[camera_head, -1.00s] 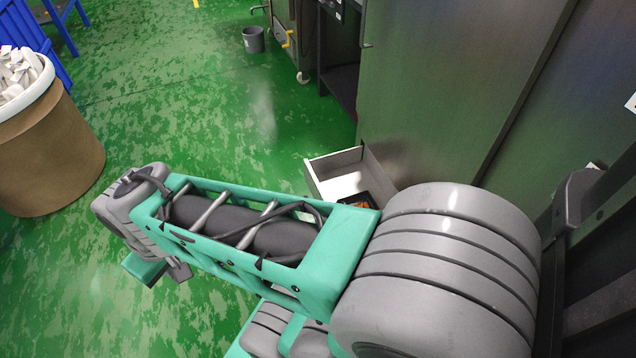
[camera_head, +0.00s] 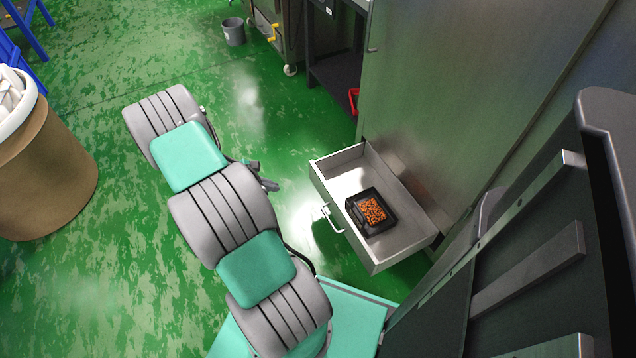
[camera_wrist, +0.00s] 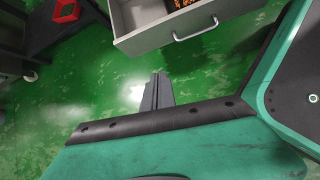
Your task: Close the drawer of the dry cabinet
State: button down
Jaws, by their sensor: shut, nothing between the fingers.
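The drawer (camera_head: 377,252) of the dry cabinet (camera_head: 440,110) stands pulled out near the floor, with a white front and a bar handle (camera_head: 331,217). A black tray with orange pieces (camera_head: 372,211) lies inside it. The drawer front also shows at the top of the wrist view (camera_wrist: 160,38), with its handle (camera_wrist: 196,30). My gripper (camera_head: 268,184) is left of the drawer, apart from it, partly hidden behind my arm. In the wrist view its fingers (camera_wrist: 158,78) are together and empty, below and left of the handle.
A brown drum (camera_head: 45,175) with white pieces stands at the far left. A grey bin (camera_head: 233,32) and a wheeled steel unit (camera_head: 280,40) stand at the back. A red object (camera_head: 354,100) sits by the dark shelf. Green floor (camera_head: 110,260) left of the drawer is free.

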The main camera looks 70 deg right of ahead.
jog(key=shift+n+g+h, duration=0.3)
jog(key=shift+n+g, duration=0.4)
jog(key=shift+n, duration=0.1)
jog(key=s+b+x, duration=0.1)
jog(key=x, duration=0.5)
jog(key=s+r+b+x, duration=0.1)
jog(key=x, duration=0.4)
jog(key=s+r+b+x, duration=0.1)
jog(key=x, duration=0.5)
jog(key=shift+s+d+b, duration=0.1)
jog(key=shift+d+b, duration=0.3)
jog(key=shift+d, duration=0.1)
jog(key=shift+s+d, duration=0.3)
jog(key=shift+d, duration=0.1)
